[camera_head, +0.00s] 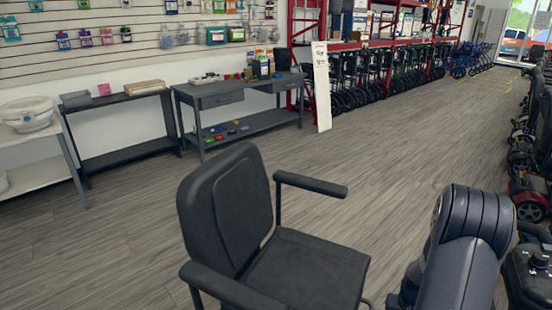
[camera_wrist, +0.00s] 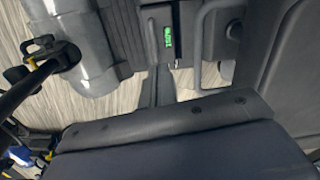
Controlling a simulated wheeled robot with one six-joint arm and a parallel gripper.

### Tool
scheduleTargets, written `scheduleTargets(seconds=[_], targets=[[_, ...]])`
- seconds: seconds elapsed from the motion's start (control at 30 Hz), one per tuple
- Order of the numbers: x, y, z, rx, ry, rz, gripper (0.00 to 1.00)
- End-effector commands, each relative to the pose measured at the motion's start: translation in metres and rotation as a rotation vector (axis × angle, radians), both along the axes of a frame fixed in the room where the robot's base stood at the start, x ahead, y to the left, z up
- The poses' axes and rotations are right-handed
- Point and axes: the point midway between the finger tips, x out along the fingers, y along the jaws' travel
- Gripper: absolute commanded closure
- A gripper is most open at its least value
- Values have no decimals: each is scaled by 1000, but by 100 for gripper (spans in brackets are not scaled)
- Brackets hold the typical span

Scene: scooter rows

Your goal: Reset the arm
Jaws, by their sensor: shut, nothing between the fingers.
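My gripper (camera_wrist: 157,72) shows in the wrist view as two dark narrow fingers close together above a broad dark body with screws. The fingers are shut with nothing between them. In the head view my dark arm (camera_head: 465,250) rises at the lower right; the fingers are out of that view. In the wrist view a thick grey cylinder of mine stands at the upper left, and a small green display (camera_wrist: 168,36) shows beyond the fingers.
A black armchair seat (camera_head: 300,270) stands close in front, left of my arm. Dark scooters (camera_head: 530,210) line the right edge. A grey workbench (camera_head: 245,105), a low black shelf (camera_head: 120,97) and a white stand (camera_head: 40,170) line the left wall. The middle floor (camera_head: 390,140) is clear.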

Motion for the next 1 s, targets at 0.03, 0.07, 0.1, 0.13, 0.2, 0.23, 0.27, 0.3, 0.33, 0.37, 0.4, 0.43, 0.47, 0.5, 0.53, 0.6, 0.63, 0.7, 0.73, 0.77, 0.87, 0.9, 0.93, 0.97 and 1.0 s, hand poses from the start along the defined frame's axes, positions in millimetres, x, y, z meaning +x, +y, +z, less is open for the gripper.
scheduleTargets(seconds=[0.03,0.07,0.1,0.13,0.2,0.23,0.27,0.3,0.33,0.37,0.4,0.43,0.47,0.5,0.53,0.6,0.63,0.7,0.73,0.77,0.87,0.9,0.93,0.97,1.0], targets=[[0,0,-14,0,1,0,100],[0,0,-19,0,1,0,100],[0,0,-24,0,1,0,100],[0,0,-29,0,1,0,100],[0,0,-37,1,2,0,100],[0,0,-40,0,1,0,100],[0,0,-42,0,1,0,100],[0,0,-44,0,0,0,100],[0,0,-45,0,0,0,100],[0,0,-46,0,0,0,100],[0,0,-46,0,-1,0,100],[0,0,-46,0,-1,0,100],[0,0,-46,0,-1,0,100],[0,0,-46,0,-1,0,100],[0,0,-46,0,-1,0,100],[0,0,-46,0,0,0,100],[0,0,-46,0,0,0,100],[0,0,-45,0,0,0,100],[0,0,-45,0,0,0,100],[0,0,-44,0,0,0,100],[0,0,-40,0,-1,0,100],[0,0,-38,0,0,0,100],[0,0,-35,0,0,0,100],[0,0,-32,0,0,0,100],[0,0,-28,0,0,0,100]])
